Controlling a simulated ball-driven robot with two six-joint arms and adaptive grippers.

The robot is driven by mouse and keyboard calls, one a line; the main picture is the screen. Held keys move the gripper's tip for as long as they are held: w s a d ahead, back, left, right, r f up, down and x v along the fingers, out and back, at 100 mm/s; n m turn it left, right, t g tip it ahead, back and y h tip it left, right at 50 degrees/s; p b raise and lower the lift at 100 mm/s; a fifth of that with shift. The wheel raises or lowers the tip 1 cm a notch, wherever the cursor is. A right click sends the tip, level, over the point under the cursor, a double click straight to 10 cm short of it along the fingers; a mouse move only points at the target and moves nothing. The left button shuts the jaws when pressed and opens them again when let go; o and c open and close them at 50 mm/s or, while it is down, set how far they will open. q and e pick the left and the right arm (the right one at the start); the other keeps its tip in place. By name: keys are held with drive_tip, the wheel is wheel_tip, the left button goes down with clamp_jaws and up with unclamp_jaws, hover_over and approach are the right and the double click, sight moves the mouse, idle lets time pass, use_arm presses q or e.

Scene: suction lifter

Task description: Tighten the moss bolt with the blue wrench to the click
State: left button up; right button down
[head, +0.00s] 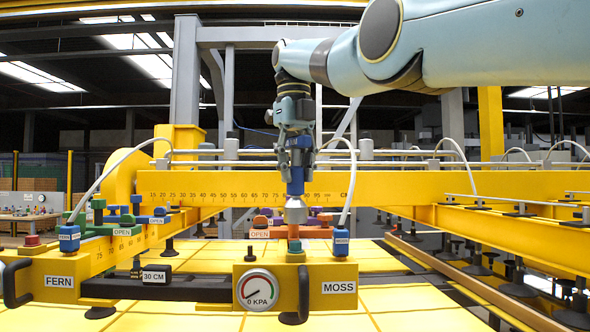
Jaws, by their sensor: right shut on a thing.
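My right gripper (296,145) hangs down from above at the middle of the head view, shut on the blue wrench (296,182). The wrench is upright, with a silver socket (295,212) at its lower end. Below the socket, a small bolt head on a dark green base (295,246) sits on top of the yellow end block labelled MOSS (339,287). The socket appears a little above the bolt, though depth is hard to judge. A blue block with a MOSS tag (341,242) stands to the bolt's right. My left gripper is not in view.
A pressure gauge reading near 0 KPA (257,290) is on the block's front. To the left are the FERN block (60,281), a 30 CM tag (155,278) and green clamp parts marked OPEN. A yellow beam with a scale (230,187) runs behind the wrench, and hoses arch nearby.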

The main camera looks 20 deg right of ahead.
idle(0.3)
drive_tip(key=n, duration=0.5)
drive_tip(key=shift+r, duration=0.2)
drive_tip(key=n, duration=0.5)
drive_tip(key=shift+r, duration=0.3)
drive_tip(key=n, duration=0.3)
drive_tip(key=r+n+p, duration=0.1)
drive_tip(key=n, duration=0.2)
drive_tip(key=shift+r+n+p, duration=0.1)
drive_tip(key=shift+n+p, duration=0.25)
drive_tip(key=shift+n, duration=0.45)
drive_tip(key=shift+r+n, duration=0.15)
drive_tip(key=shift+n, duration=0.15)
drive_tip(key=shift+d+p, duration=0.1)
drive_tip(key=shift+p, duration=0.35)
drive_tip(key=shift+f, duration=0.2)
